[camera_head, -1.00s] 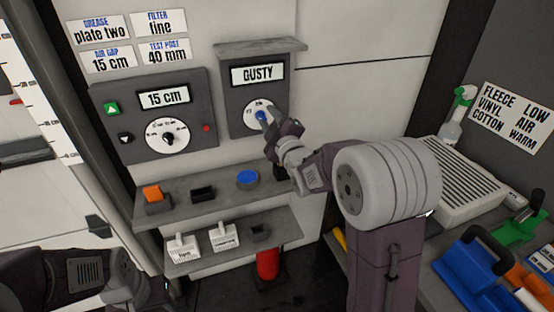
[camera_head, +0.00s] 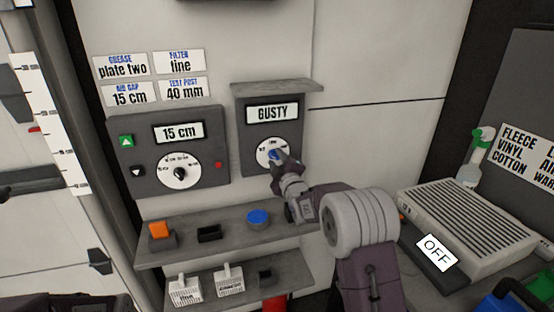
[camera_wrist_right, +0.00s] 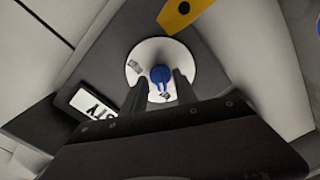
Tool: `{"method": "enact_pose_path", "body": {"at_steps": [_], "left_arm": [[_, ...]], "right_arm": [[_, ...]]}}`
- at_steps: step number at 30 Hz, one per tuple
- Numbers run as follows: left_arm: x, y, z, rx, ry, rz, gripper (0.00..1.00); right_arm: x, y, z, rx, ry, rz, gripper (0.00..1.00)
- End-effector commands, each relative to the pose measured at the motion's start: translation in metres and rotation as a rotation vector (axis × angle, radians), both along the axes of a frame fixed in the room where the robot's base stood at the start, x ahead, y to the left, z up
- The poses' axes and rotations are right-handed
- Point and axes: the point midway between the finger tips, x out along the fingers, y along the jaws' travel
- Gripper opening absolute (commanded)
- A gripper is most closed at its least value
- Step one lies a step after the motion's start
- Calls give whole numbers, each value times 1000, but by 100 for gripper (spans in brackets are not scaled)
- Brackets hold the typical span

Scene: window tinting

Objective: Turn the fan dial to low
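The fan dial (camera_head: 263,153) is a white round face with a blue knob, on a dark panel under a display reading "GUSTY". My right gripper (camera_head: 277,158) is at this dial and covers its lower right part. In the right wrist view the blue knob (camera_wrist_right: 160,75) sits between the two fingertips of my right gripper (camera_wrist_right: 161,80). I cannot tell whether both fingers press on it. The dial's labels are too small or covered to read surely. My left gripper is not in view.
A second panel (camera_head: 210,140) reading "15 cm" with its own dial stands to the left. A grey shelf (camera_head: 200,253) below holds small items. A ribbed white unit (camera_head: 470,225) with an "OFF" display is at right. A ledge (camera_head: 277,87) overhangs the fan panel.

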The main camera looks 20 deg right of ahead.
Motion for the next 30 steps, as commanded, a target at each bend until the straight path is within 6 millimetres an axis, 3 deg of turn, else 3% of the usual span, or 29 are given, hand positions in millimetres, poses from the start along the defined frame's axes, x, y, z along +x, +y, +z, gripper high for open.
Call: {"method": "enact_pose_path", "body": {"at_steps": [6, 9, 10, 20, 30], "left_arm": [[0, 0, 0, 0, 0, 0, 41], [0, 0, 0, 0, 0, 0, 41], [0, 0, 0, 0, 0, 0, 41], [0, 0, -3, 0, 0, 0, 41], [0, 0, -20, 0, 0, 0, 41]], "right_arm": [[0, 0, 0, 0, 0, 0, 32], [0, 0, 0, 0, 0, 0, 4], [0, 0, 0, 0, 0, 0, 0], [0, 0, -1, 22, 2, 1, 0], [0, 1, -4, 227, 7, 1, 0]]}}
